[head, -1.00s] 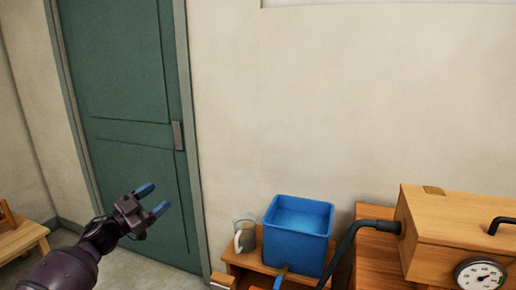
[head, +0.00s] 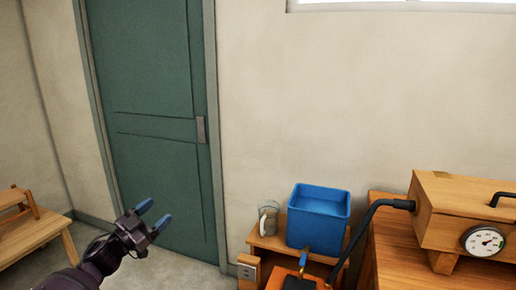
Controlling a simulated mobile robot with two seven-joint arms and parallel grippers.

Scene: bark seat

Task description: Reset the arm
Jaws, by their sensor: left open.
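My left gripper (head: 153,216) shows at the lower left of the head view, with its dark arm coming in from the bottom left. Its two blue-tipped fingers are spread apart, with nothing between them. It is raised in front of the green door (head: 155,130) and the floor, apart from any furniture. My right gripper is not in view.
A blue water-filled tub (head: 317,218) and a clear jug (head: 268,218) stand on a low wooden stand (head: 262,240). Right of them, a wooden box with a dial (head: 484,241) and black hose (head: 365,224) sits on a wooden table (head: 395,262). A wooden bench (head: 30,235) is at left.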

